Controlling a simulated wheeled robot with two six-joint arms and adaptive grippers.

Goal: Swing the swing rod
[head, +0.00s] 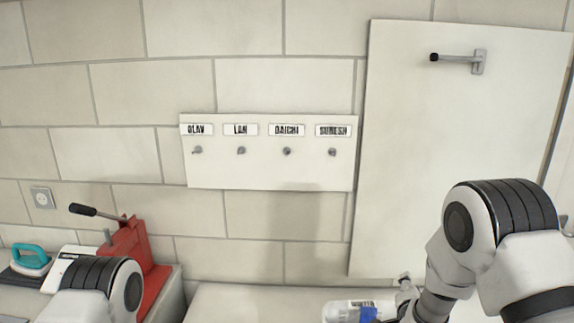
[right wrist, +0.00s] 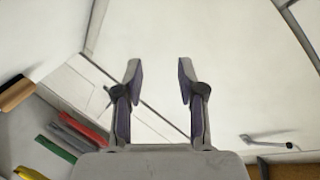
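The swing rod (head: 455,59) is a short grey metal rod with a black tip on its left end. Its right end sits in a bracket on the upper right of a white panel, and it points left, nearly level. A similar rod on a bracket (right wrist: 268,139) shows at the lower right of the right wrist view. My right gripper (right wrist: 160,72) is open and empty there, its fingers apart before a pale surface. In the head view it (head: 405,284) is small and partly cut off at the bottom, well below the rod. My left gripper is out of view.
The white panel (head: 420,150) leans on the tiled wall. A name board with small pegs (head: 270,172) hangs left of it. A red tool with a black handle (head: 126,250), a teal item (head: 31,258) and a bottle (head: 345,312) stand below.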

